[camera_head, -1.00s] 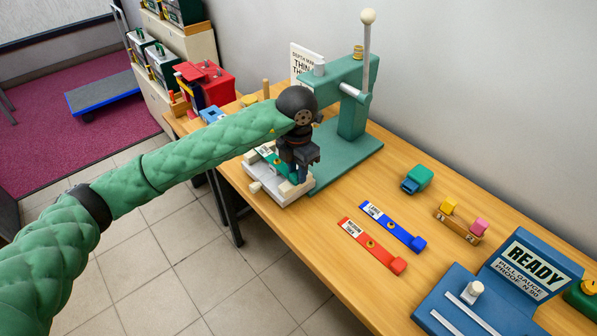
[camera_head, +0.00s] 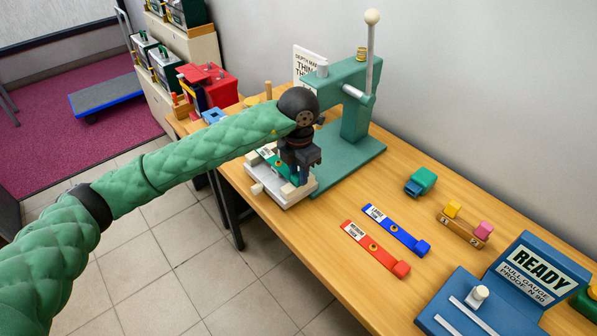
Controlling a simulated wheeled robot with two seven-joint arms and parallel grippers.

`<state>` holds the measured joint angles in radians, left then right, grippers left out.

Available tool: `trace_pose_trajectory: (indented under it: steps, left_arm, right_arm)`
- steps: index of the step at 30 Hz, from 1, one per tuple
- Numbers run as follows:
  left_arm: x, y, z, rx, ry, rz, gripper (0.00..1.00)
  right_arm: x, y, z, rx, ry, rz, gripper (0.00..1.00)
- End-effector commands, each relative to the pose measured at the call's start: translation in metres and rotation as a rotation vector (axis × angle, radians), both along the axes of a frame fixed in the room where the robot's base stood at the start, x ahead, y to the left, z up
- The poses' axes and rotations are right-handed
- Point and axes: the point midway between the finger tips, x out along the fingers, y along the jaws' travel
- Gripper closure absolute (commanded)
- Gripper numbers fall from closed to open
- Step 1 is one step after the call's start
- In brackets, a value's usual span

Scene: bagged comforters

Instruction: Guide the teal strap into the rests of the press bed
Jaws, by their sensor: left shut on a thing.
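The teal strap (camera_head: 267,153) lies over the press bed (camera_head: 290,197), a pale block at the foot of the green press (camera_head: 355,115). It has a white label at its far left end. My left gripper (camera_head: 300,178) points down over the bed and is shut on the strap's near part. The gripper body hides most of the strap's near end and the rests under it. I cannot tell whether the strap touches the rests. My right gripper is not in view.
A blue strap (camera_head: 395,230) and a red strap (camera_head: 374,249) lie on the wooden table (camera_head: 330,235) to the right. A teal-and-blue block (camera_head: 420,182), a small numbered stand (camera_head: 462,228) and a blue READY gauge (camera_head: 530,270) stand further right. A red machine (camera_head: 208,85) is behind.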

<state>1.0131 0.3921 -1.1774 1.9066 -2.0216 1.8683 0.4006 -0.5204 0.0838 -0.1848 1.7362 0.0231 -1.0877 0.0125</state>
Motion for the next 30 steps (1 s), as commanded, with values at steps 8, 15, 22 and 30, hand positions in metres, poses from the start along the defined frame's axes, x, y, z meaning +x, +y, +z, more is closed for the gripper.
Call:
trace_pose_trajectory:
  steps: [8,15,22,30]
  left_arm:
    - [0.0,0.0,-0.001,0.0,0.0,0.0,0.64]
    - [0.0,0.0,-0.0012,0.0,0.0,0.0,0.48]
    - [0.0,0.0,-0.0013,0.0,0.0,0.0,0.19]
    - [0.0,0.0,-0.0012,0.0,0.0,0.0,0.19]
  right_arm:
    - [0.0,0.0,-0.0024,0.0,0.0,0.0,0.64]
    - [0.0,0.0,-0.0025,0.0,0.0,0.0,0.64]
    - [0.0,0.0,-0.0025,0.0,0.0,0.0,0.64]
    - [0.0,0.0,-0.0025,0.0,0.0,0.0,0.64]
